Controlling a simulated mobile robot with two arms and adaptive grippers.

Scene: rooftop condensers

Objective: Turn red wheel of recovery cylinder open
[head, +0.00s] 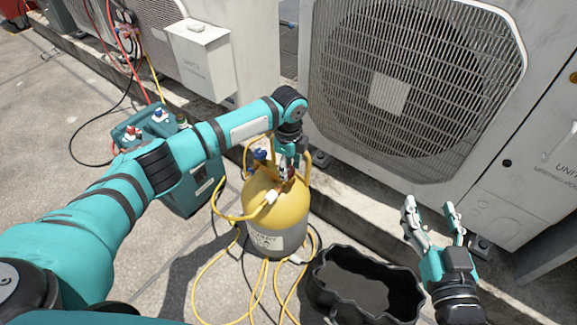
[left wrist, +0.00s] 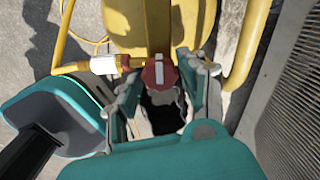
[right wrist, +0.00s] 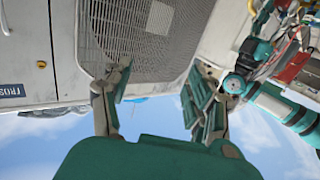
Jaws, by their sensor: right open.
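The recovery cylinder (head: 277,213) is yellow with a grey label and stands upright on the roof floor. Its red wheel (left wrist: 153,74), with a white mark, shows at the valve in the left wrist view. In the head view the wheel is mostly hidden by my left gripper (head: 287,165). The fingers of my left gripper (left wrist: 162,84) lie on both sides of the wheel and appear closed on it. My right gripper (head: 432,218) is open and empty, raised right of the cylinder, near the condenser. It also shows open in the right wrist view (right wrist: 160,95).
A black tray (head: 320,290) stands right of the cylinder. Yellow hoses (head: 254,290) lie around its foot. A teal unit (head: 193,190) stands behind my left arm. A large condenser (head: 500,100) is close behind. A blue knob (head: 259,155) sits on the cylinder top.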

